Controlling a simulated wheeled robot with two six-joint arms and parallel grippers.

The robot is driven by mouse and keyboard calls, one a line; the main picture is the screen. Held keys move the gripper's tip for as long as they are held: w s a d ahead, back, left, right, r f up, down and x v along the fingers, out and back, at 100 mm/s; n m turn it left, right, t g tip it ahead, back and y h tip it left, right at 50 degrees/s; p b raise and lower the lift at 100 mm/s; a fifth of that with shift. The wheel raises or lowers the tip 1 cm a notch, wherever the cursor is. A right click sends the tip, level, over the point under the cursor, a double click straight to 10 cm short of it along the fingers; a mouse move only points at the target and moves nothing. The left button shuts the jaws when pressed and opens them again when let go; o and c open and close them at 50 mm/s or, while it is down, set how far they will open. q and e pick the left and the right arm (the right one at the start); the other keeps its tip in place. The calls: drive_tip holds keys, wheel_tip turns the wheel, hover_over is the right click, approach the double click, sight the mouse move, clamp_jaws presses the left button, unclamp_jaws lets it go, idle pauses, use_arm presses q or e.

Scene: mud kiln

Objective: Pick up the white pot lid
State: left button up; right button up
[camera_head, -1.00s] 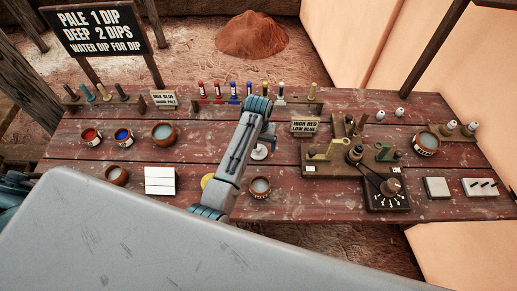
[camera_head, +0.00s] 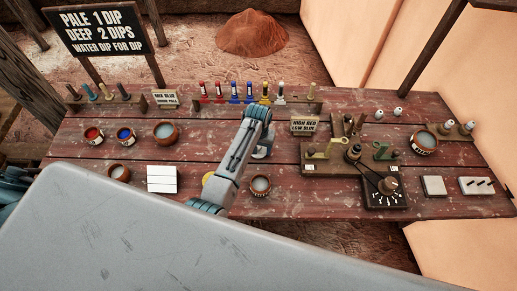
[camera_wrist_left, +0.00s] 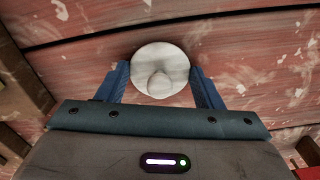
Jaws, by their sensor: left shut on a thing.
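The white pot lid (camera_wrist_left: 160,72) is a round pale disc with a knob on top. In the left wrist view it sits between the two blue fingers of my left gripper (camera_wrist_left: 160,86), which is shut on it. In the head view the white lid (camera_head: 261,153) shows only in part at the end of my left arm, over the middle of the red plank table (camera_head: 225,145). The arm and gripper hide the rest of it. I cannot tell whether it touches the table. My right gripper is not in view.
A rack of coloured bottles (camera_head: 250,92) is behind. A wooden stand with a dial (camera_head: 386,194) is to the right.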

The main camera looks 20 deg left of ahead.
use_arm(q)
drive_tip(key=shift+r, duration=0.15)
drive_tip(key=shift+r, duration=0.25)
wheel_tip(320, 180, up, 8)
drive_tip(key=b, duration=0.3)
drive_tip(key=shift+w, duration=0.1)
drive_tip(key=shift+r, duration=0.65)
drive_tip(key=shift+r+p, duration=0.1)
drive_tip(key=shift+p, duration=0.6)
